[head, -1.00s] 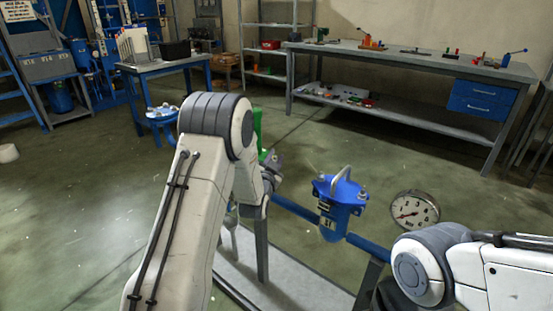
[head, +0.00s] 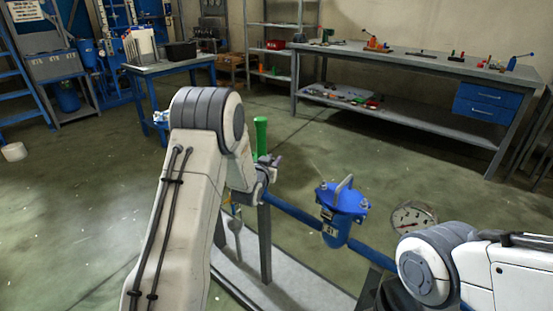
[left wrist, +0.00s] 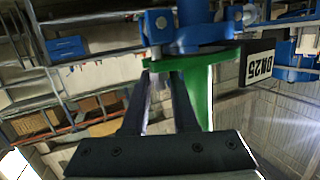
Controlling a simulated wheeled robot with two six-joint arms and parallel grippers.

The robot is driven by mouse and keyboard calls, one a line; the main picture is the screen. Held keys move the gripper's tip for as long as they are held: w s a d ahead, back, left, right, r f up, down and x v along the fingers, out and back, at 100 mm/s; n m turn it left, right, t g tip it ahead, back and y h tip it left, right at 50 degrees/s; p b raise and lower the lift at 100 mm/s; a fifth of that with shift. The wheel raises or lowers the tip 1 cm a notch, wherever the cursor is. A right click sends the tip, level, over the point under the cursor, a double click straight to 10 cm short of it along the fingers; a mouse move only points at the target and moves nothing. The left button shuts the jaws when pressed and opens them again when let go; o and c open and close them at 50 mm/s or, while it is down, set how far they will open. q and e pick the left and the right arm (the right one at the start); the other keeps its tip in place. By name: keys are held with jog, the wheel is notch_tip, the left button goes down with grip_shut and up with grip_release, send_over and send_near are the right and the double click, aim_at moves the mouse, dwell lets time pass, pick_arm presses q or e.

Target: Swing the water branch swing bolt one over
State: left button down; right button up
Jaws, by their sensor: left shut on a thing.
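My left gripper (head: 272,166) is beside a green upright part (head: 261,137) on the pipe stand, left of the blue vessel. In the left wrist view, its two dark fingers (left wrist: 158,100) are shut on a thin pale metal piece, which looks like the swing bolt (left wrist: 157,92). The fingers and lower arm hide most of the bolt. Just beyond the fingertips is a blue fitting (left wrist: 190,30) with round bolt ends, above a green flange (left wrist: 196,63). My right gripper is out of view; only part of its arm shows at the lower right.
A blue vessel (head: 342,203) with a looped handle sits on the blue pipe. A label reading DN25 (left wrist: 259,64) is beside the green flange. A workbench (head: 420,62) stands at the back, with open floor before it.

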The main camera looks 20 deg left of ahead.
pick_arm(q)
jog(key=shift+a+n, duration=0.3)
jog(key=shift+a, duration=0.05)
dwell(0.3)
jog(key=c, duration=0.9)
grip_release()
jog(key=shift+c, duration=0.2)
jog(key=s+r, duration=0.2)
jog(key=s, duration=0.8)
jog(key=shift+d+r+p, duration=0.2)
jog(key=shift+d+p, duration=0.1)
jog(key=shift+s+g, duration=0.1)
jog(key=shift+g, duration=0.2)
